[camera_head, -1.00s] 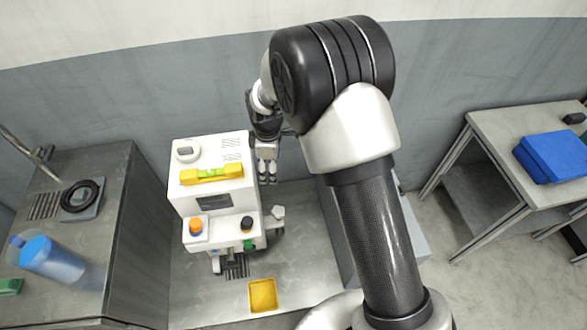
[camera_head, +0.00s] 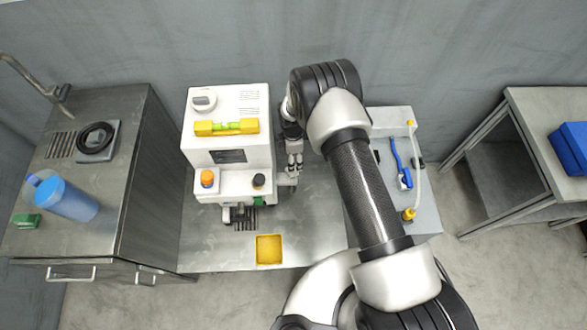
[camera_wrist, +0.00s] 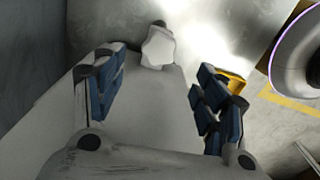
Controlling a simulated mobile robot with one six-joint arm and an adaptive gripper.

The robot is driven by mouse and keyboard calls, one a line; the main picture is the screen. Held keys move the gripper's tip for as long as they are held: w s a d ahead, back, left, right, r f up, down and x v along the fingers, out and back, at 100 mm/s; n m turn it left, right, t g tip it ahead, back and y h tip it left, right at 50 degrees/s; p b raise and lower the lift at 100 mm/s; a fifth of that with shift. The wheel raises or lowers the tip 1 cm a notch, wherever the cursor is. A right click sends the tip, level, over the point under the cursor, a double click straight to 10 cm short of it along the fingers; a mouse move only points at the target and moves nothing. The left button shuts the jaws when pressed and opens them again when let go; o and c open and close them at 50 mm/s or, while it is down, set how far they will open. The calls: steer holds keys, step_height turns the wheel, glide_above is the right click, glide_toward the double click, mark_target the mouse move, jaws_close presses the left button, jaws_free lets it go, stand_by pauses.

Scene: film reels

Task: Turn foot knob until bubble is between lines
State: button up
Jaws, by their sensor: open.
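A white machine (camera_head: 232,100) stands on a metal bench. A yellow spirit level (camera_head: 208,129) lies across its top, with a green vial (camera_head: 228,127). The bubble is too small to place against the lines. My gripper (camera_head: 294,168) points down close to the machine's right side. In the wrist view my gripper (camera_wrist: 160,75) is open, its blue-padded fingers wide apart. A white lobed foot knob (camera_wrist: 158,48) shows ahead, in line with the gap between the fingers. No finger appears to touch it. In the head view the knob is largely hidden by my gripper.
A yellow tray (camera_head: 269,250) lies on the bench in front of the machine. An orange knob (camera_head: 207,177) and a black knob (camera_head: 258,181) sit on its front. A grey surface with a blue tool (camera_head: 401,165) is right of my arm.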

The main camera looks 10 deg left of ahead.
step_height(320, 180, down, 9)
steer(key=b, duration=0.2)
steer(key=shift+f+b, duration=0.1)
steer(key=shift+b, duration=0.2)
steer(key=shift+c, duration=0.3)
steer(key=c, duration=1)
